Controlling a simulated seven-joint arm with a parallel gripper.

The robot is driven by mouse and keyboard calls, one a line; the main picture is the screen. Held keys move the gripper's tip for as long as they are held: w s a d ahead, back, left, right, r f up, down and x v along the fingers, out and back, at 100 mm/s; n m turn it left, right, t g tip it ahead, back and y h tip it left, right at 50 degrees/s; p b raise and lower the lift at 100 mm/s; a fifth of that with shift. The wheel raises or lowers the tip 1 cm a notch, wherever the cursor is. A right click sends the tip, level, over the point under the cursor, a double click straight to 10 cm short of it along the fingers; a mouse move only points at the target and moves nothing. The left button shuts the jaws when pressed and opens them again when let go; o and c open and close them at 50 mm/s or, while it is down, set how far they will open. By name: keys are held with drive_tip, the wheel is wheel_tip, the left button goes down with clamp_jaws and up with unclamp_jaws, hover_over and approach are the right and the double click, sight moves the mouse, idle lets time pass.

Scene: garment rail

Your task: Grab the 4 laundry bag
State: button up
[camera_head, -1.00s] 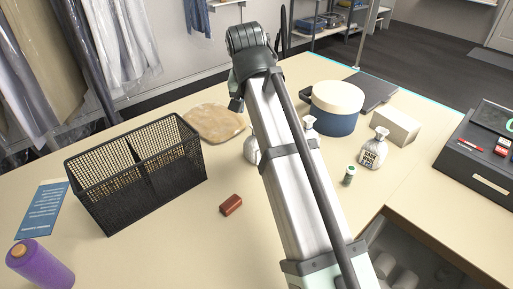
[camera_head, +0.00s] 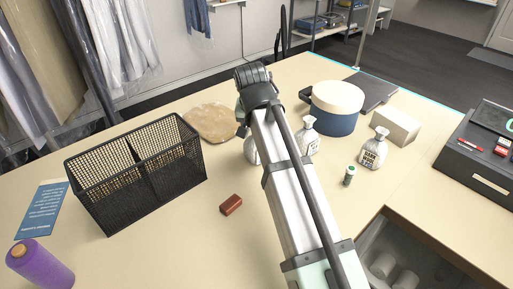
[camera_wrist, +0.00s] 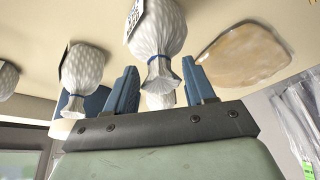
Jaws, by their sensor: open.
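The laundry bags are small white tied sacks with printed labels. One bag (camera_head: 373,150) stands at the right of the counter, another (camera_head: 307,138) stands beside my arm, and a third (camera_head: 251,153) is partly hidden behind my arm. The wrist view is turned over; there a bag (camera_wrist: 155,35) with a blue tie has its gathered neck near my open gripper (camera_wrist: 163,82), between the two blue fingers in the picture. I cannot tell whether they touch. Another bag (camera_wrist: 82,70) is to the left, one (camera_wrist: 7,78) is at the left edge, and a white shape shows behind.
A black mesh basket (camera_head: 105,203), a red-brown block (camera_head: 231,205) and a flat tan item (camera_head: 213,122) lie left of my arm. A blue-white round container (camera_head: 337,112), a small green-topped spool (camera_head: 349,176) and a white box (camera_head: 396,126) are at right. The front middle is clear.

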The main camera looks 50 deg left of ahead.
drive_tip(key=shift+x, duration=1.05)
clamp_jaws()
